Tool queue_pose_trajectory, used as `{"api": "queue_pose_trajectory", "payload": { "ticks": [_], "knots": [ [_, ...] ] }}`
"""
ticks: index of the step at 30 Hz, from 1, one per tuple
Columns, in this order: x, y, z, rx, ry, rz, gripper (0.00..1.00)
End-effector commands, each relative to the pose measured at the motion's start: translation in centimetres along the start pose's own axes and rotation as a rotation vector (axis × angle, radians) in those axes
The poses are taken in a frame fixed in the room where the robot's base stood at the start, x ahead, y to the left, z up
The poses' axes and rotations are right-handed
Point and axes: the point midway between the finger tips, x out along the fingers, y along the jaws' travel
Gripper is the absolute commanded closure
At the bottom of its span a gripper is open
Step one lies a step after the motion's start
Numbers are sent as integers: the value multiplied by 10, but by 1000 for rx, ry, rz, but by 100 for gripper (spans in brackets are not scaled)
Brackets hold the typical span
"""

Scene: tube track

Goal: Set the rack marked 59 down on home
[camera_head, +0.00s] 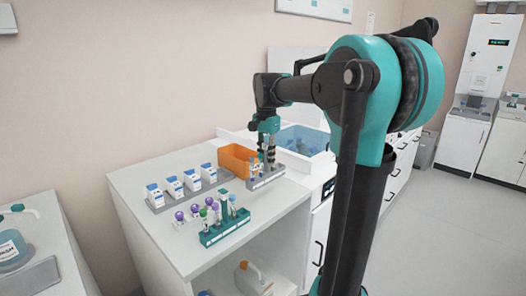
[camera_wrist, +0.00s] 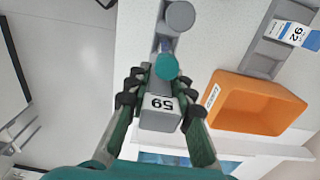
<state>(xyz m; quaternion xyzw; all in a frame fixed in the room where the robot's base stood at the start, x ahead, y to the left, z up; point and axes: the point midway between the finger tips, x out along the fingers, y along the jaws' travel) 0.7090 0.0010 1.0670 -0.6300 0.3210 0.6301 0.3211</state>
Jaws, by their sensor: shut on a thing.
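The rack marked 59 is grey, with its label showing upside down in the wrist view (camera_wrist: 158,108). It holds a teal-capped tube (camera_wrist: 166,66) and a grey-capped one (camera_wrist: 180,15). My gripper (camera_wrist: 154,92) is shut on the rack's block, one finger on each side. In the head view my gripper (camera_head: 267,152) points down, with the grey rack (camera_head: 267,179) below it at the right edge of the white counter (camera_head: 165,245). I cannot tell whether the rack touches the counter. No spot marked home is readable.
An orange bin (camera_head: 236,160) stands just behind the rack, with a blue basin (camera_head: 303,140) beyond it. A grey holder with several white boxes (camera_head: 172,186) lies at the back left. A teal rack with tubes (camera_head: 225,230) and purple-capped tubes (camera_head: 181,217) stand in front.

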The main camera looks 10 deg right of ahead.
Motion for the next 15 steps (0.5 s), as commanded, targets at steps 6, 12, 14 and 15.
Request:
{"api": "queue_pose_trajectory", "payload": {
  "ticks": [6, 12, 14, 15],
  "knots": [
    [3, 0, 0, 0, 0, 0, 100],
    [18, 0, 0, 0, 0, 0, 100],
    [23, 0, 0, 0, 0, 0, 100],
    [26, 0, 0, 0, 0, 0, 100]
  ]
}}
